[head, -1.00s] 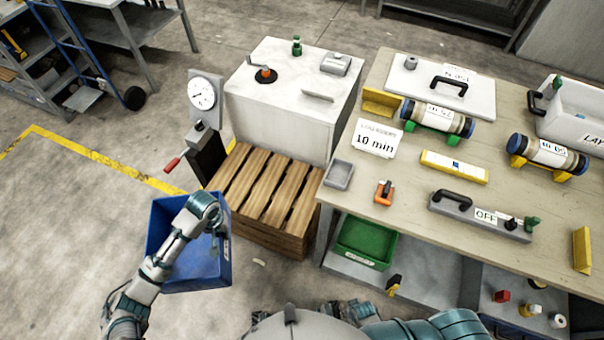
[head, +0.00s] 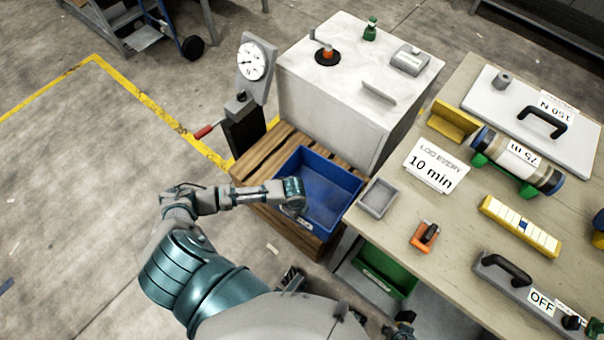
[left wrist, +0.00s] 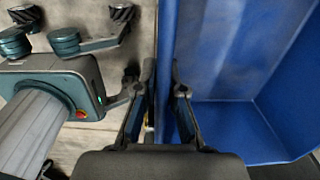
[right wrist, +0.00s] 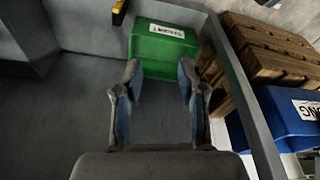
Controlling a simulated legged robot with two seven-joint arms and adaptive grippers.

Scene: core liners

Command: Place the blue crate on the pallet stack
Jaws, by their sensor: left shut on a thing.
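The blue crate (head: 340,184) is over the pallet stack (head: 258,160) in the head view, covering much of its slatted top. I cannot tell whether it rests on the slats or hangs above them. My left gripper (left wrist: 164,85) is shut on the crate's side wall, with one finger inside and one outside. The crate's blue wall and floor fill the right of the left wrist view. My right gripper (right wrist: 158,80) is open and empty. The right wrist view also shows the wooden pallets (right wrist: 270,60) and the crate's labelled side (right wrist: 275,115).
A white cabinet (head: 325,105) stands directly behind the pallets. The dial post (head: 250,75) with a red handle is at their left. The workbench (head: 460,215) is close at the right, with a green bin (head: 383,270) beneath. Open floor lies left.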

